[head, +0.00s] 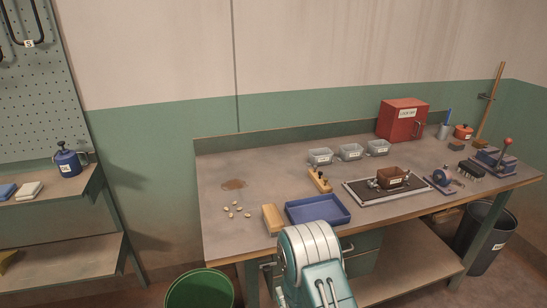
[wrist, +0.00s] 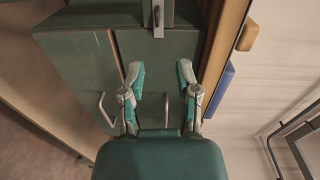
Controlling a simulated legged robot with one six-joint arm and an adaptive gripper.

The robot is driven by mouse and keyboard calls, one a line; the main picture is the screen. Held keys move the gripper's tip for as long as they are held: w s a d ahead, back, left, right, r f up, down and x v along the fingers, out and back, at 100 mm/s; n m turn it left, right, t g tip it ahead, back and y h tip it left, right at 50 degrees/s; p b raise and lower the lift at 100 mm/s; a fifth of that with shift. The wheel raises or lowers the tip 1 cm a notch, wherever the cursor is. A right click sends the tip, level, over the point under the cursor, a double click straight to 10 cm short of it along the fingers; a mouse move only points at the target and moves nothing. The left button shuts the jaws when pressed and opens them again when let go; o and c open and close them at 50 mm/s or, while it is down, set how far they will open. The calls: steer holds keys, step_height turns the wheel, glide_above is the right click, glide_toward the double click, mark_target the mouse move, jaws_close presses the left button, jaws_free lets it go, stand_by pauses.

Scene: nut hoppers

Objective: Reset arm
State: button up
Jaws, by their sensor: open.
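My gripper (wrist: 160,84) shows in the wrist view with its two teal fingers spread apart and nothing between them. It points at the green drawer cabinet (wrist: 75,60) under the workbench, which has metal pull handles. In the head view my arm stands at the front edge of the workbench (head: 230,215), and its teal and white link covers part of the cabinet (head: 362,258). The gripper itself is hidden there.
On the bench are a blue tray (head: 318,210), a wooden block (head: 272,218), several nuts, grey bins (head: 350,152), a red box (head: 402,118) and a black mat (head: 365,198) with a brown box. A green bin (head: 200,290) and a dark bin (head: 485,236) stand on the floor.

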steer(key=w+d+r+n+g+h, duration=0.25)
steer(key=w+r+n, duration=0.2)
steer(key=r, duration=0.85)
steer(key=s+d+r+n+g, duration=0.3)
steer(key=s+d+r, duration=0.1)
steer(key=r, duration=0.5)
steer(key=s+d+r+n+g, duration=0.2)
steer(key=s+r, duration=0.1)
steer(key=s, duration=0.5)
steer(key=s+d+r+n+g+h, duration=0.1)
steer(key=s+r, duration=0.3)
steer(key=s, duration=0.4)
steer(key=s+d+r+n+g+h, duration=0.1)
steer(key=s+d+r+n+g, duration=0.1)
steer(key=s, duration=0.7)
step_height(320, 180, up, 2)
steer(key=shift+d+r+n+g, duration=0.1)
steer(key=shift+d+n+g, duration=0.25)
steer(key=shift+d+n, duration=0.55)
steer(key=shift+a, duration=0.1)
